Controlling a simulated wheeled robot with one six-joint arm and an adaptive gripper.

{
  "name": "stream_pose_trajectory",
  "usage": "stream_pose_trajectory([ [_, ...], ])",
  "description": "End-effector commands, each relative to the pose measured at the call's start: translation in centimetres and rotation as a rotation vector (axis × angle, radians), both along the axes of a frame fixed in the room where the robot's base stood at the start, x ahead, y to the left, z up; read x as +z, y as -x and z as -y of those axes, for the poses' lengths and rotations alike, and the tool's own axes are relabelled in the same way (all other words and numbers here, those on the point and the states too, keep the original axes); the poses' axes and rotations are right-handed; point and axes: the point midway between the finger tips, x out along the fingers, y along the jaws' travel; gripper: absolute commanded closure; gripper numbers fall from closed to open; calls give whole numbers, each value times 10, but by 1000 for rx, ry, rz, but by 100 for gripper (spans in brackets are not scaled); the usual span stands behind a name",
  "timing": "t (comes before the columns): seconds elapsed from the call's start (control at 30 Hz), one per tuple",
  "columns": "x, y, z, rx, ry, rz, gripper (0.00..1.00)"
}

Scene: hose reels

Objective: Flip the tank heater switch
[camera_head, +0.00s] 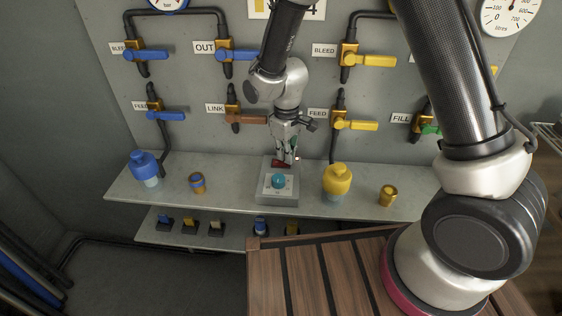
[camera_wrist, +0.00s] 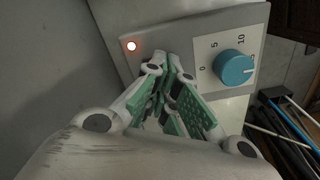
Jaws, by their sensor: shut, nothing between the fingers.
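A grey control box (camera_head: 277,198) stands on the upper shelf, with a teal knob (camera_head: 278,181) on its sloped face. A small red switch (camera_head: 280,163) shows behind the knob, partly covered by my gripper (camera_head: 288,158).
Valves with blue, yellow and other handles line the wall behind. A lower shelf (camera_head: 180,236) holds small items.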

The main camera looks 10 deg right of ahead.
Motion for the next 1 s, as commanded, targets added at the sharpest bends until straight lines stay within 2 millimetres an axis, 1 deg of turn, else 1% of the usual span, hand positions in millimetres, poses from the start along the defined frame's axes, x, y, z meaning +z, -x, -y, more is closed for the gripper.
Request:
stream_pose_trajectory([
  [0.63, -8, 0, 0, 0, -1, 1, 100],
  [0.77, -1, 0, 0, 0, -2, 1, 100],
  [1.0, 21, 0, 0, 0, -2, 3, 100],
])
